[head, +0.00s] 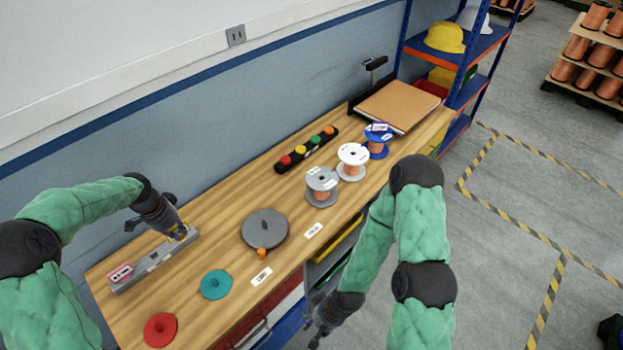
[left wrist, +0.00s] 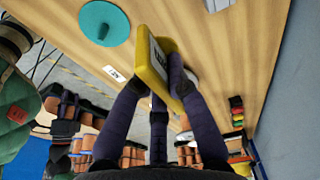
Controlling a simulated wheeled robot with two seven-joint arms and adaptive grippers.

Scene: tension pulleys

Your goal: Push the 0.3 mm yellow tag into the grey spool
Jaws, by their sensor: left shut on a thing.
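My left gripper (head: 183,236) is shut on a yellow tag (left wrist: 152,62), just above the grey slotted bar (head: 155,262) at the left of the bench. In the left wrist view the tag stands tilted between the fingers of the left gripper (left wrist: 158,85); its dark-and-white label is not readable. The grey spool (head: 322,183), wound with copper wire, stands upright near the bench middle, well to the right of the left gripper. My right gripper (head: 320,333) hangs off the front edge of the bench; its fingers are too small to tell.
A white spool (head: 353,158) and a blue spool (head: 377,145) with a tag on top stand behind the grey one. A dark disc (head: 265,229), teal disc (head: 216,285) and red disc (head: 160,330) lie nearer. A button strip (head: 307,150) lies along the back. A pink tag (head: 120,273) sits on the bar.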

